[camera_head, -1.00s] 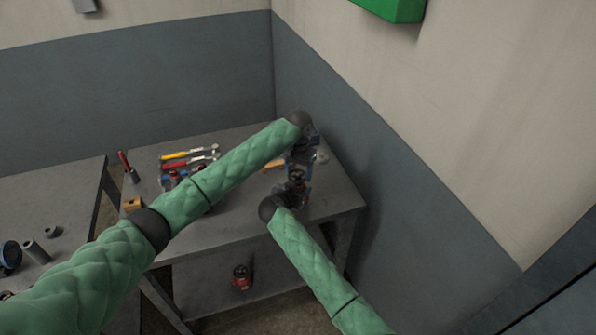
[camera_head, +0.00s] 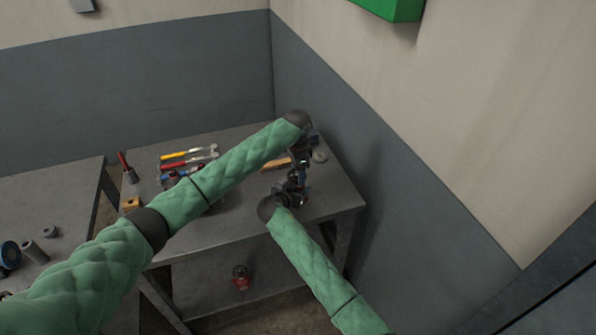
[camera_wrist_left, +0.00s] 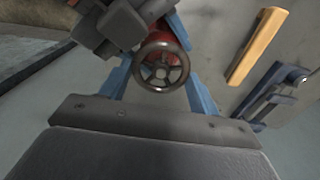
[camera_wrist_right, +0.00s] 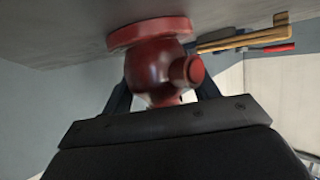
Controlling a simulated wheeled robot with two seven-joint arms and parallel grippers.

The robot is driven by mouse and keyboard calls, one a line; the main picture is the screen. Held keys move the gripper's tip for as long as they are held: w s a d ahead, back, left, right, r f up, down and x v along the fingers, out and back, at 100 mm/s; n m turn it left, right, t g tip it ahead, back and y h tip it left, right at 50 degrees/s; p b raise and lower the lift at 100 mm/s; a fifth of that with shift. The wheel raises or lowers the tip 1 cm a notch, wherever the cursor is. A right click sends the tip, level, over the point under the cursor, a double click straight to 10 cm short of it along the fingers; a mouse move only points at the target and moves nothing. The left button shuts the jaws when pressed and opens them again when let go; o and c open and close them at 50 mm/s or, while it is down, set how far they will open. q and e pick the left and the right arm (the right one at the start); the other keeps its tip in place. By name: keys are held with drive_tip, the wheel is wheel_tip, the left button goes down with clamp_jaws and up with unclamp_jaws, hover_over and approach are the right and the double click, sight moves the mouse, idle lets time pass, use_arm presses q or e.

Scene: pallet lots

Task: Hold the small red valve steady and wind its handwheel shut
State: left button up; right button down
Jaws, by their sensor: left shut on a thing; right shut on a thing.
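The small red valve shows in the right wrist view as a round red body (camera_wrist_right: 153,70) with a side stub and a flange against the bench top. My right gripper (camera_wrist_right: 165,98) has its dark fingers on both sides of this body and is shut on it. The valve's handwheel (camera_wrist_left: 161,64), a dark rim with spokes, shows in the left wrist view between the blue fingers of my left gripper (camera_wrist_left: 160,84), shut on it. In the head view my left gripper (camera_head: 302,176) and right gripper (camera_head: 289,191) meet over the valve, largely hiding it.
The grey bench (camera_head: 232,236) stands in the wall corner. Hand tools (camera_head: 188,155), a brass block (camera_head: 131,203) and a grey ring (camera_head: 320,156) lie on it. A red object (camera_head: 241,278) stands on the lower shelf. A second bench (camera_head: 70,195) is at left.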

use_arm(q)
drive_tip(key=shift+w+r+m, duration=0.15)
drive_tip(key=shift+m, duration=0.25)
drive_tip(key=o, duration=0.9)
drive_tip(key=shift+o, duration=0.4)
wheel_tip(320, 180, up, 12)
drive_tip(key=shift+a, duration=0.1)
